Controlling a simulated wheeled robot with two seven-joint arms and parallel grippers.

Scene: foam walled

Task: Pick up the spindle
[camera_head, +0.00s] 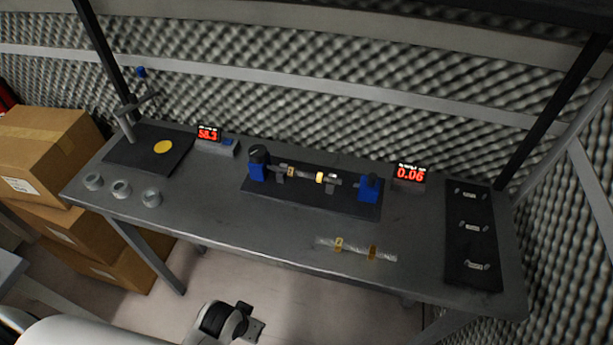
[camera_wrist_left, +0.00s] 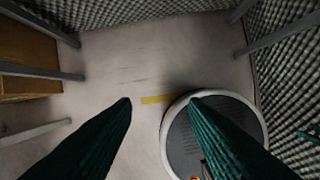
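A long silvery rod with two yellow bands (camera_head: 356,249), which looks like a spindle, lies near the table's front edge, right of centre. A second shaft with yellowish bands (camera_head: 305,175) sits between the blue end blocks of a dark fixture (camera_head: 310,200). I cannot tell which one the task names. My left gripper (camera_head: 252,326) is at the bottom of the head view, in front of and apart from the table. My right gripper is not in view.
The grey table (camera_head: 220,215) carries several metal rings (camera_head: 121,188), a stand on a black mat (camera_head: 120,152), a red display reading 58.3 (camera_head: 208,134), another reading 0.06 (camera_head: 410,173), and a black tray with metal pieces (camera_head: 473,262). Cardboard boxes (camera_head: 45,150) stand left.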

